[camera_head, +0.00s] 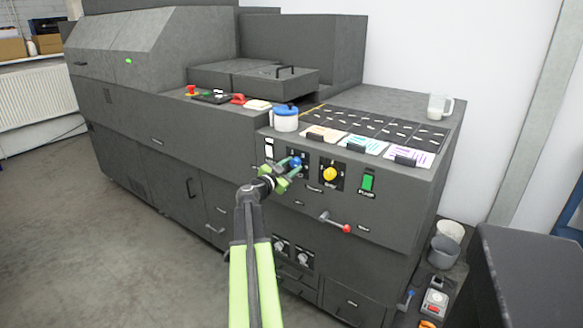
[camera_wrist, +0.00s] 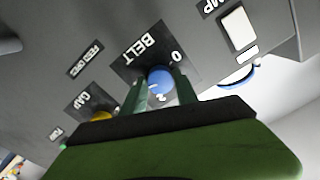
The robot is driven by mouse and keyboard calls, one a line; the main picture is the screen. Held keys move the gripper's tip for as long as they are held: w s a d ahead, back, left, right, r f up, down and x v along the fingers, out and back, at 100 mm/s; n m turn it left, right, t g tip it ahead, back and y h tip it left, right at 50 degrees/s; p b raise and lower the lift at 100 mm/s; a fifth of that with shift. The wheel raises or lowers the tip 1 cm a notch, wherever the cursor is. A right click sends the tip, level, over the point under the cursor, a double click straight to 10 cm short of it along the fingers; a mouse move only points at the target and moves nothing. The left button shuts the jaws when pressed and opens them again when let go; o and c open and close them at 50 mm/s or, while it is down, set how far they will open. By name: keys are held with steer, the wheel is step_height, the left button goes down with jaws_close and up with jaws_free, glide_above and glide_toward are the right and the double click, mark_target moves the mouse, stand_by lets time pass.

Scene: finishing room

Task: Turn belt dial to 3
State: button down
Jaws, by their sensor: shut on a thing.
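The belt dial (camera_head: 296,160) is a blue round knob on a black plate on the dark machine's front. In the wrist view the belt dial (camera_wrist: 159,77) sits beside an upside-down "BELT" label, with a "0" and what looks like a "2" near it. My gripper (camera_head: 287,168) is in front of the dial, its two green fingers one on each side of the knob. In the wrist view my gripper (camera_wrist: 160,87) is shut on the dial. A pale mark shows on the knob, but I cannot tell which number it points to.
A yellow dial (camera_head: 330,174) sits right of the belt dial; its label reads "GAP" in the wrist view. A green switch (camera_head: 367,182) and a red-tipped lever (camera_head: 337,223) are further right. A blue-lidded white pot (camera_head: 285,122) stands above. Open floor (camera_head: 60,240) lies left.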

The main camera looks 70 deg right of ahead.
steer(key=c, duration=0.9)
jaws_free()
steer(key=v, duration=1.7)
steer(key=shift+a+f, duration=0.1)
steer(key=shift+a, duration=0.1)
